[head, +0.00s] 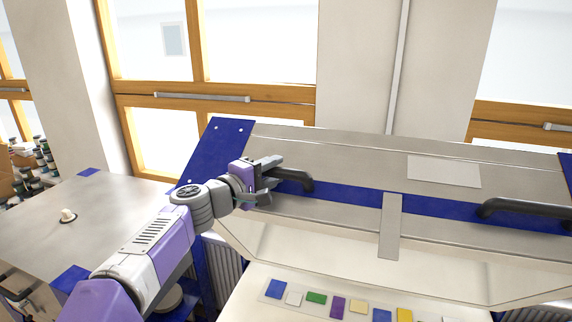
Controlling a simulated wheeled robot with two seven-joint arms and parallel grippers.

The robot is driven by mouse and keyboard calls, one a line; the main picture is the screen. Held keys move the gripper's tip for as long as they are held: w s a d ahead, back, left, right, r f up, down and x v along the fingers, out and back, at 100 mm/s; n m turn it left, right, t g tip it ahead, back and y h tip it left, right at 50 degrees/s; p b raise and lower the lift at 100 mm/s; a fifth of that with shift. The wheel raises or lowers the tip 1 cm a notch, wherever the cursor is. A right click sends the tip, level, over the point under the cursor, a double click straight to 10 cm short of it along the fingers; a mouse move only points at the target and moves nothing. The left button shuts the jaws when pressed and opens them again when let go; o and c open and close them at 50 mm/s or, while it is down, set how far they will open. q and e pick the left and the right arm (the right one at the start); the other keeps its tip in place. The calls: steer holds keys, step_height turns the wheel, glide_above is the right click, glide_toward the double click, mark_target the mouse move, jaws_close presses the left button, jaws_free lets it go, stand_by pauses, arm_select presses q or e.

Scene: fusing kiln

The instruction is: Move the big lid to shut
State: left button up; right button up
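The big lid (345,221) of the kiln is a wide, pale metal cover with a blue band, and it stands raised and tilted over the kiln bed. It has a black handle (303,181) at the left and another black handle (525,211) at the right. My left gripper (269,178) is at the left end of the left handle, with its fingers apart. The handle's near end lies at or between the fingers; I cannot tell whether they touch it. My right gripper is not in view.
Below the lid, the pale kiln bed (246,310) holds a row of coloured glass pieces (337,306). A metal-topped cabinet (110,215) with a small knob stands at the left. Windows and a wall are behind.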

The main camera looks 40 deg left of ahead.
arm_select(q)
steer(key=shift+w, duration=0.55)
steer(key=shift+s, duration=0.2)
jaws_close()
